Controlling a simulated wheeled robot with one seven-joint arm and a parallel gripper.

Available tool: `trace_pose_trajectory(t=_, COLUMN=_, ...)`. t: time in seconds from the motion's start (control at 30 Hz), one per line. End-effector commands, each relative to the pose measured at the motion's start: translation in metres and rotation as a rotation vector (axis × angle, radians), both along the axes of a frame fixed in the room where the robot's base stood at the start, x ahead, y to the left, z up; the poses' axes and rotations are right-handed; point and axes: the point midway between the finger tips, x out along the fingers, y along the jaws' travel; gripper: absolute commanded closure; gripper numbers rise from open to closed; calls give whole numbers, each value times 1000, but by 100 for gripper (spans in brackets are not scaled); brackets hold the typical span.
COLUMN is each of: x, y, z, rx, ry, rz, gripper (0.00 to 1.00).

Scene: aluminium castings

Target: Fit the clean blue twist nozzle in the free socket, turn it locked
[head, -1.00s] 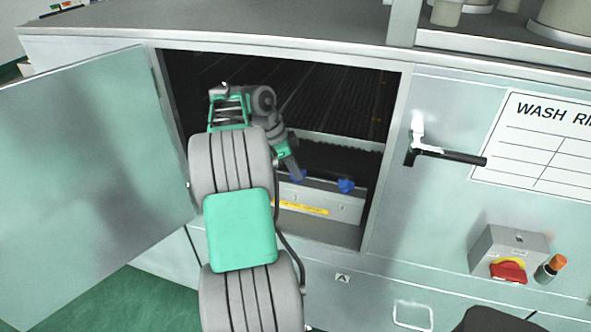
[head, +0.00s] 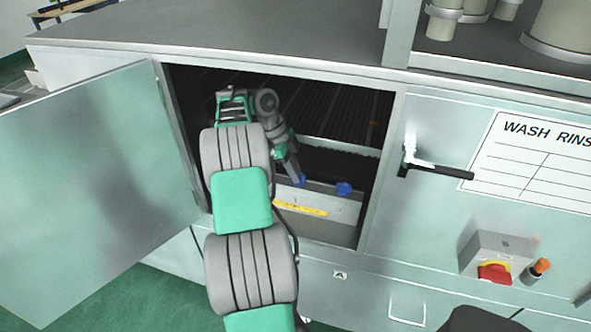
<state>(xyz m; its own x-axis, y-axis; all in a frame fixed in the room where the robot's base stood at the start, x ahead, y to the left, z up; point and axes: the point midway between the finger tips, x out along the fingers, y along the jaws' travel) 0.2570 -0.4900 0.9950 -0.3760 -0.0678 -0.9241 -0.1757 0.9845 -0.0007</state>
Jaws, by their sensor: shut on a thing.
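My gripper (head: 294,171) reaches through the open hatch into the dark wash cabinet, angled down. It is shut on a small blue twist nozzle (head: 301,180), partly hidden by the fingers. This nozzle is at the top edge of a grey metal bar (head: 327,204) with a yellow label; whether it sits in a socket or just above one I cannot tell. A second blue nozzle (head: 344,189) stands on the bar to the right. The free socket cannot be made out, and my arm hides the bar's left part.
The hatch door (head: 95,185) stands open at left. The frame's right edge carries a black-handled latch (head: 437,170). A red switch (head: 495,273) is on the right panel. Dark ribbed racking lies behind the bar; the opening is narrow around my arm.

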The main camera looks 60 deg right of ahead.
Motion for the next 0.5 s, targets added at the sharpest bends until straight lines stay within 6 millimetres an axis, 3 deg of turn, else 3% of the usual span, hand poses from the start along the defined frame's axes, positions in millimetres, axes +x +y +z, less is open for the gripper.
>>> trace_pose_trajectory(t=0.4, x=-1, y=1, z=-4, rx=6, ry=4, rz=-17, gripper=100)
trace_pose_trajectory(t=0.43, x=-1, y=1, z=-4, rx=6, ry=4, rz=-17, gripper=91)
trace_pose_trajectory(t=0.5, x=-1, y=1, z=-4, rx=6, ry=4, rz=-17, gripper=85)
